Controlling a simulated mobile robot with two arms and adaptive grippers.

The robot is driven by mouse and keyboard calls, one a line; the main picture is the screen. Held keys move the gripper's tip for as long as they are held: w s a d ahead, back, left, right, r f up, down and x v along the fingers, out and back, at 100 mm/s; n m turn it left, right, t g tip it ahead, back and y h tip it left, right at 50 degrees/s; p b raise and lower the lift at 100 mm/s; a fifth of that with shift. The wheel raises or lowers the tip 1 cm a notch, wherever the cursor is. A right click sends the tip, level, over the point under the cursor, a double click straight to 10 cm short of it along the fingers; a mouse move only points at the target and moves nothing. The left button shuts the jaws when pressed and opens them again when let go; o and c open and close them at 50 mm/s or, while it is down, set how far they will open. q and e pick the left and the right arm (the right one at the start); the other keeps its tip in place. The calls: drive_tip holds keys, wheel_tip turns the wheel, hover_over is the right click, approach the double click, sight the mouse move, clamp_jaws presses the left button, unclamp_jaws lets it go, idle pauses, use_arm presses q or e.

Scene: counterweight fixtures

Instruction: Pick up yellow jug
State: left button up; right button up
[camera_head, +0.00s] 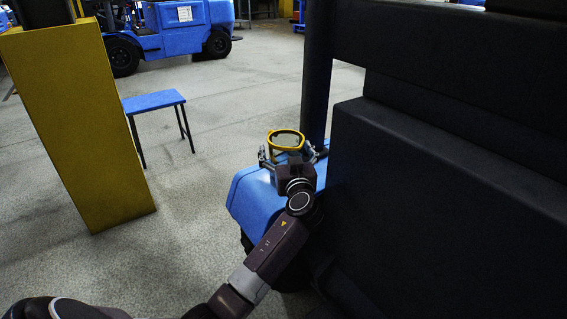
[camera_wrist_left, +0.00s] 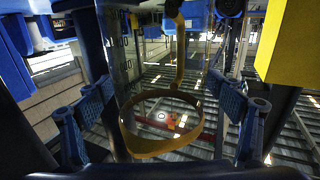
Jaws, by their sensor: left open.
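The yellow jug (camera_head: 287,133) sits over the blue bodywork of a dark vehicle in the head view; its lower part is hidden behind my left gripper (camera_head: 292,154). My left gripper is open, with one finger on each side of the jug. In the left wrist view, the jug (camera_wrist_left: 150,147) shows a yellow rim and a yellow handle strip, with a see-through body. It lies between the open fingers of the left gripper (camera_wrist_left: 161,97), and I see a gap on both sides. My right gripper is in neither view.
The dark vehicle body (camera_head: 430,200) rises close on the right, with a dark post (camera_head: 316,75) just behind the jug. A yellow pillar (camera_head: 80,120) and a small blue table (camera_head: 153,101) stand to the left. The grey floor between is clear.

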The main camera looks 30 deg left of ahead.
use_arm(q)
drive_tip(key=shift+w+a, duration=0.2)
drive_tip(key=shift+c, duration=0.6)
drive_tip(key=c, duration=1)
drive_tip(key=shift+c, duration=1.1)
drive_tip(key=shift+r, duration=0.15)
